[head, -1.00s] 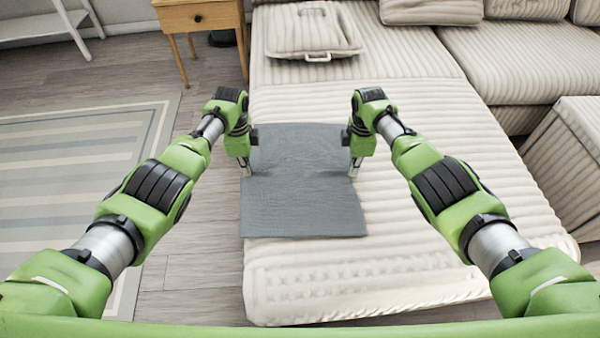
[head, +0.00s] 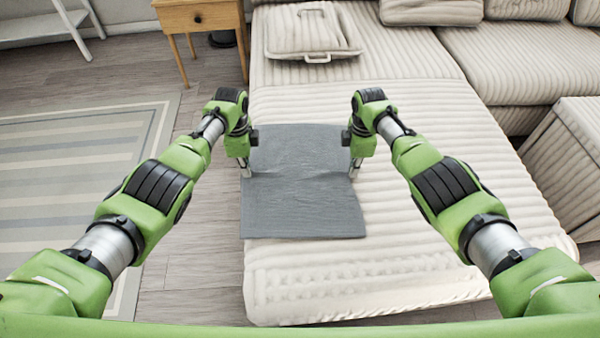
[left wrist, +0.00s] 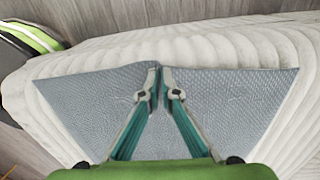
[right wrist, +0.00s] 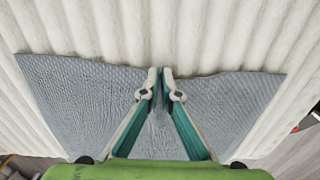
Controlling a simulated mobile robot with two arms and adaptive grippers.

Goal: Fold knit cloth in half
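The grey knit cloth (head: 303,205) lies spread on the cream ribbed chaise, with a crease across its middle between my two grippers. My left gripper (head: 246,172) is at the cloth's left edge. In the left wrist view its fingers (left wrist: 161,78) are close together with the cloth's edge (left wrist: 230,95) pinched up between the tips. My right gripper (head: 355,172) is at the cloth's right edge. In the right wrist view its fingertips (right wrist: 160,80) nearly meet on the cloth's edge (right wrist: 80,95), with a bit of cloth drawn up between them.
The chaise (head: 400,230) has bare room right of the cloth and in front of it. A cushion (head: 313,32) with a handle lies at the back. A wooden side table (head: 198,18) stands back left, and a striped rug (head: 80,160) covers the floor at left.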

